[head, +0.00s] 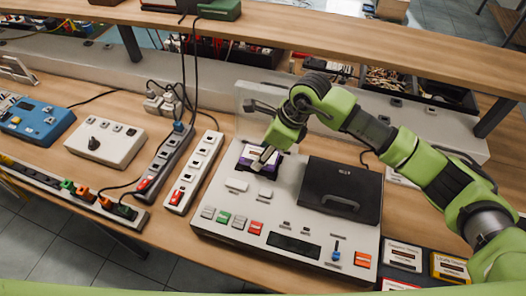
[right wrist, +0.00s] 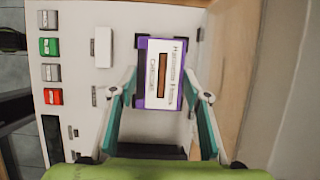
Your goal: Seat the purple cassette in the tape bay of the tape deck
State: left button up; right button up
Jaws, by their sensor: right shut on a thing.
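The purple cassette (head: 262,157) has a white label and a brown window, and also shows in the right wrist view (right wrist: 163,68). It lies at the dark tape bay (right wrist: 150,152) on the upper left of the light-grey tape deck (head: 233,222). Dark bay edges show around it. I cannot tell whether it is fully down or slightly above. My right gripper (head: 264,160) reaches down over the deck and is shut on the cassette. In the right wrist view its teal fingers (right wrist: 161,82) are on either side of the cassette. My left gripper is not in view.
A black lid with a handle (head: 340,190) covers the deck's right part. A clear raised cover (head: 258,100) stands behind the bay. Power strips (head: 195,172) and a grey box (head: 105,142) lie to the left. Other cassettes (head: 402,256) lie at the lower right.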

jog(key=shift+f+b, duration=1)
jog(key=shift+b, duration=0.3)
dwell(1.8)
jog(key=o, duration=1.3)
jog(key=v, duration=0.6)
jog(key=a+p+v, duration=0.1)
jog(key=v, duration=0.4)
jog(key=a+p+v, duration=0.1)
jog(key=v, duration=0.5)
jog(key=shift+w+d+r, duration=0.1)
jog(key=shift+w+r, duration=0.15)
jog(key=shift+r, duration=0.45)
